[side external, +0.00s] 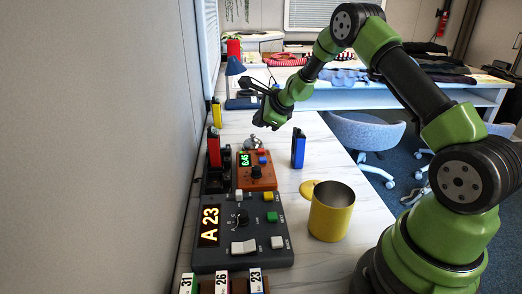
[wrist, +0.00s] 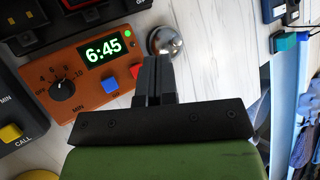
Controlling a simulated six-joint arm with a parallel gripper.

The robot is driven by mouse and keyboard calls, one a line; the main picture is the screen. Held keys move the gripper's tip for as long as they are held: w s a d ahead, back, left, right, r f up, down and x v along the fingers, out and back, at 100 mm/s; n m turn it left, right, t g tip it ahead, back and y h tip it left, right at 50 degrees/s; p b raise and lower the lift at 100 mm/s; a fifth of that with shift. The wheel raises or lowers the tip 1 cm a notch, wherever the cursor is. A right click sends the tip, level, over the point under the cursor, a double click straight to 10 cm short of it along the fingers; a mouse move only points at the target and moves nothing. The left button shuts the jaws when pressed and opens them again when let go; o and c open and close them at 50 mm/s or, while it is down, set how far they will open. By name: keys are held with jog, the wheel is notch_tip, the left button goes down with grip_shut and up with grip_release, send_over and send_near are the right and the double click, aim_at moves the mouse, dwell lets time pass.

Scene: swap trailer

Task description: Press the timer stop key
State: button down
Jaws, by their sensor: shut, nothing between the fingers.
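The orange timer box (side external: 257,184) sits on the white counter; it also shows in the wrist view (wrist: 90,45). Its green display (wrist: 103,48) reads 6:45, with a small green light beside it. A black knob (wrist: 62,87), a blue key (wrist: 110,85) and a red key (wrist: 136,71) are on its face. The key labels are too small or hidden to read. My gripper (wrist: 152,62) is shut and empty, its fingers beside the red key in the wrist view and partly covering it. In the side view my gripper (side external: 268,118) is above and beyond the timer; contact is not visible.
A silver bell (wrist: 165,41) stands just past the timer. A grey panel (side external: 240,232) reading A 23 lies nearer, with a yellow mug (side external: 331,215) to its right. A blue upright device (side external: 298,150) stands right of the timer. The wall borders the left.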

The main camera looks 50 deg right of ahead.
aim_at(260, 150)
jog(key=shift+f, duration=2.9)
jog(key=shift+f, duration=0.15)
jog(key=shift+f, duration=0.25)
jog(key=shift+f, duration=0.55)
jog(key=shift+r, duration=0.1)
dwell(0.5)
jog(key=shift+r, duration=0.85)
jog(key=shift+r, duration=2.55)
